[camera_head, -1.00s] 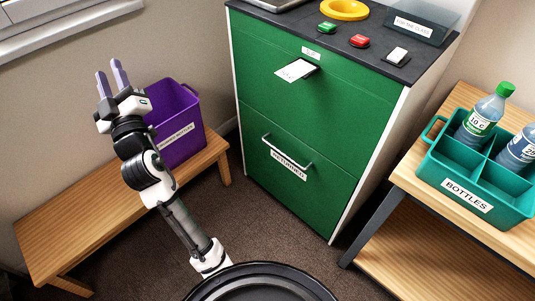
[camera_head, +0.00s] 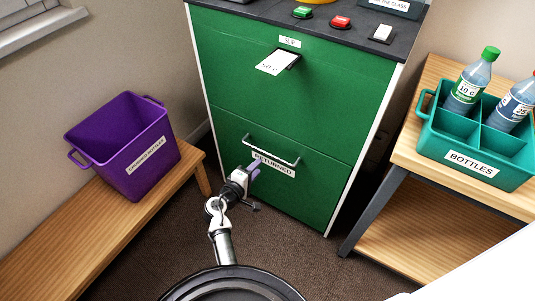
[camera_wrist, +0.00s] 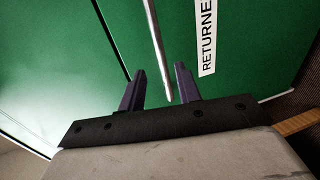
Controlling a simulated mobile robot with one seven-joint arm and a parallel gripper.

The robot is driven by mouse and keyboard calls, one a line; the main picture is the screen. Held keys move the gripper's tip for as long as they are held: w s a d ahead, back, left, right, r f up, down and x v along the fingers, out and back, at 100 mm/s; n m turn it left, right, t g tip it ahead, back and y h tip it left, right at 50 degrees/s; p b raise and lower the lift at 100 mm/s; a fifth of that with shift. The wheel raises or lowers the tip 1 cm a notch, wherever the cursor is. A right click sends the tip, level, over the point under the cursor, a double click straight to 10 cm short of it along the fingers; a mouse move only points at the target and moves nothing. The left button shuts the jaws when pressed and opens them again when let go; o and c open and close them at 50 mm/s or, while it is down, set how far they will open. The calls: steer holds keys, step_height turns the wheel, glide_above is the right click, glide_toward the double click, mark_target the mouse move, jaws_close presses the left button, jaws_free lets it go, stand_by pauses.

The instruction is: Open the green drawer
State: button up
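The green drawer (camera_head: 310,190) is the lower front of the green cabinet and is closed, flush with the panel above. It carries a silver bar handle (camera_head: 270,151) and a white label reading "RETURNED" (camera_head: 274,164). In the wrist view the handle (camera_wrist: 156,45) runs down towards the gap between my fingers, with the label (camera_wrist: 208,40) to its right. My gripper (camera_head: 254,172) is in front of the drawer near the handle's left end, just below it. In the wrist view my gripper (camera_wrist: 160,85) is open, fingers apart, with the handle's end between or just beyond the fingertips.
A purple bin (camera_head: 122,147) stands on a wooden bench (camera_head: 75,235) at left. A teal bottle crate (camera_head: 480,145) stands on a wooden shelf (camera_head: 440,193) at right. A paper slip (camera_head: 277,62) sticks out of the upper panel's slot. Carpet in front of the drawer is clear.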

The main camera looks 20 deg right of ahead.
mark_target(269, 153)
steer(key=x, duration=1)
steer(key=shift+r, duration=0.1)
steer(key=shift+a, duration=0.1)
steer(key=shift+c, duration=0.2)
jaws_close()
